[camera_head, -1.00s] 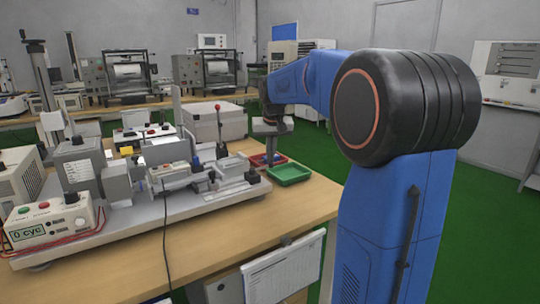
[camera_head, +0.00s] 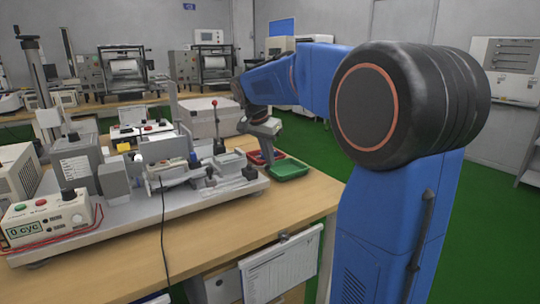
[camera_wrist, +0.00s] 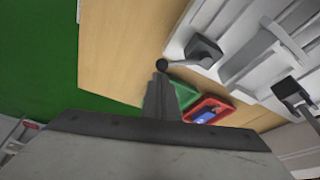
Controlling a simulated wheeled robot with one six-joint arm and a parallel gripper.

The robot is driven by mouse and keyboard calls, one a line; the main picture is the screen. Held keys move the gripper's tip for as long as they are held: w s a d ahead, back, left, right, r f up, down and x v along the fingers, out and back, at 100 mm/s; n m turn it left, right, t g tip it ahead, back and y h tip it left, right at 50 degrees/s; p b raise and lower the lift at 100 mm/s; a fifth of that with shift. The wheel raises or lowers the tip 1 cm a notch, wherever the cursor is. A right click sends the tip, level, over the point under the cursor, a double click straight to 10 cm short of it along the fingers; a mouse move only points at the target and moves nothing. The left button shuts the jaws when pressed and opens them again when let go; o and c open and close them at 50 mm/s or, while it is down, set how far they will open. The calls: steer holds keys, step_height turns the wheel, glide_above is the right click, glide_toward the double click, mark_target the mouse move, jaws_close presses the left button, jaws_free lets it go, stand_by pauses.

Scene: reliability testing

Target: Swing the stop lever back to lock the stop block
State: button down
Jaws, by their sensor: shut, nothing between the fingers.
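The stop lever shows in the wrist view as a short grey arm with a black ball knob (camera_wrist: 162,66), running to a dark pivot block (camera_wrist: 205,48) at the end of the white rig. In the head view, a small dark part (camera_head: 249,172) at the rig's right end looks like the same place. I cannot tell the stop block apart with certainty. My gripper (camera_head: 268,158) is tilted above the table by the rig's right end. Its closed, empty fingers (camera_wrist: 160,80) appear just below the knob in the wrist view; I cannot tell whether they touch it.
A green tray (camera_head: 288,169) and a red tray (camera_head: 262,156) sit beside the rig's end, near my gripper. A control box (camera_head: 45,222) is at front left. Bare table lies in front.

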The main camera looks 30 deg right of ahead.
steer(key=a+m, duration=0.1)
steer(key=m, duration=0.1)
steer(key=s+a+m+g, duration=0.1)
steer(key=m, duration=0.1)
steer(key=shift+s+a+m+g, duration=0.15)
steer(key=shift+a+m+g, duration=0.15)
steer(key=shift+a, duration=0.05)
steer(key=shift+s+a, duration=0.15)
steer(key=shift+a, duration=0.15)
steer(key=shift+a, duration=0.15)
stand_by(0.3)
step_height(320, 180, up, 11)
stand_by(0.7)
steer(key=shift+s, duration=0.1)
stand_by(0.4)
